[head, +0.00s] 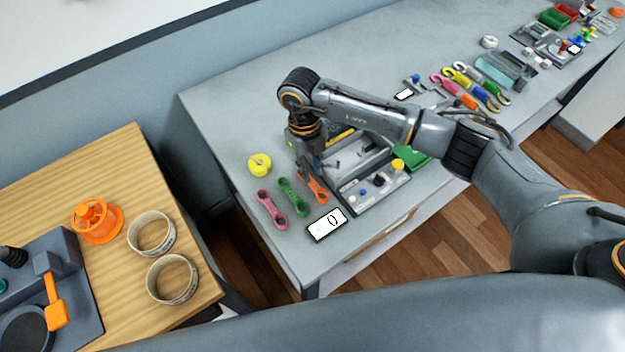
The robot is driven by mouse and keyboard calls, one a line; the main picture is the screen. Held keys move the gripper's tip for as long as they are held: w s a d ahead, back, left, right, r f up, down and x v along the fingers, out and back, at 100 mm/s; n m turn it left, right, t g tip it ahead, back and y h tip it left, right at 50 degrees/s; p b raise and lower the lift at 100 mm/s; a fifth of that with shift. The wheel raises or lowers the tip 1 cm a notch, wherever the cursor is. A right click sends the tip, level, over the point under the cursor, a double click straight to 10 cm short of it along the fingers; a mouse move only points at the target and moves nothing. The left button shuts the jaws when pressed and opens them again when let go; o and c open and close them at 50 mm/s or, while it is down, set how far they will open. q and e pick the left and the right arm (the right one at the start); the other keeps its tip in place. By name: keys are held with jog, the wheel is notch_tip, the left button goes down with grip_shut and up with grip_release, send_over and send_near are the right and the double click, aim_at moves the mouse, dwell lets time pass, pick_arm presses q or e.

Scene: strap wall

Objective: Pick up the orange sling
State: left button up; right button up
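The orange sling (318,192), a short strap with a loop at its visible end, is on the grey table beside a green sling (293,197) and a pink sling (271,210). My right gripper (309,172) points down over the sling's far end and hides that end. The fingers are small and dark here, so I cannot tell whether they are open, shut or touching the sling. My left gripper is not in view.
A grey tray with knobs (372,190) stands right of the sling. A yellow roll (260,165) lies behind the slings, and a white card (327,224) in front. A wooden table (150,290) holds two rings and an orange spool (95,222).

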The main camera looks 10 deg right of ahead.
aim_at(313, 181)
jog(key=shift+s+d+f+p, duration=0.15)
jog(key=shift+f+p, duration=0.4)
jog(key=shift+f, duration=1.35)
grip_shut()
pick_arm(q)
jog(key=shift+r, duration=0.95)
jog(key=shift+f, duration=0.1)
